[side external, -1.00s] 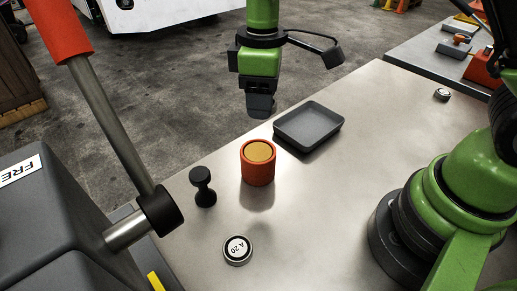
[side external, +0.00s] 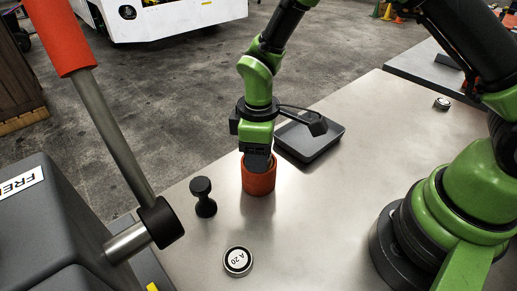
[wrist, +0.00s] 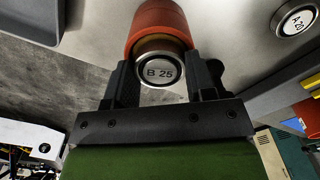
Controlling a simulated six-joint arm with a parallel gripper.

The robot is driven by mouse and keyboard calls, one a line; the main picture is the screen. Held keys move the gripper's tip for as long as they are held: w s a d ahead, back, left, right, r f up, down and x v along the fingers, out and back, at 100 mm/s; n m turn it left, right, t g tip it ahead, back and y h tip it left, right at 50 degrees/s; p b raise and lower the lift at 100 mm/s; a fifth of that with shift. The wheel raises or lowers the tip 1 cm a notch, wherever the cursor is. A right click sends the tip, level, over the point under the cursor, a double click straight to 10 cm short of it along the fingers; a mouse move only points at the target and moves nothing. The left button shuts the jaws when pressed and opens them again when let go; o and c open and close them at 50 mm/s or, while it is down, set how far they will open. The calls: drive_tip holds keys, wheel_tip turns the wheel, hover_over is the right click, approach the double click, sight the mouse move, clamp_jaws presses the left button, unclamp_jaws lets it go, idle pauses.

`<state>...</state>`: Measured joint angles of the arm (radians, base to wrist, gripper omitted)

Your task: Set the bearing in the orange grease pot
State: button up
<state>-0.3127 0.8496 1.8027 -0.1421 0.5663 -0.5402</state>
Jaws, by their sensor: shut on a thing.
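The orange grease pot (side external: 259,181) stands upright on the steel table. In the wrist view its orange wall (wrist: 155,15) shows just beyond the fingertips, with a tan strip of its inside. My gripper (side external: 258,163) is at the pot's mouth, pointing down and hiding most of the opening. In the wrist view my gripper is shut on a round metal bearing (wrist: 160,72) marked B 25, one finger on each side. The bearing overlaps the pot's mouth; whether it touches the grease cannot be told. The side view hides the bearing.
A grey tray (side external: 335,142) lies right behind the pot. A black spool-shaped piece (side external: 203,197) stands left of it. A bearing marked A 20 (side external: 238,261) lies in front, another round part (side external: 441,103) far right. A large lever (side external: 115,130) rises at left.

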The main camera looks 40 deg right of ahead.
drive_tip(key=shift+f, duration=0.15)
drive_tip(key=o, duration=1)
drive_tip(key=shift+c, duration=0.2)
drive_tip(key=s+d+r+m+t+y, duration=0.1)
drive_tip(key=s+d+r+m+t, duration=0.15)
drive_tip(key=r, duration=0.85)
drive_tip(key=s+d+r+m+t, duration=0.1)
drive_tip(key=s+d+r+m, duration=0.2)
drive_tip(key=r, duration=0.8)
drive_tip(key=s+d+r+m+t, duration=0.1)
drive_tip(key=s+m+t, duration=0.1)
drive_tip(key=s, duration=0.3)
drive_tip(key=s+d+r+m+t+y, duration=0.1)
drive_tip(key=s+m, duration=0.3)
drive_tip(key=s, duration=0.2)
drive_tip(key=shift+r+t, duration=0.25)
drive_tip(key=shift+t, duration=0.1)
drive_tip(key=shift+s+m, duration=0.1)
drive_tip(key=shift+m, duration=0.15)
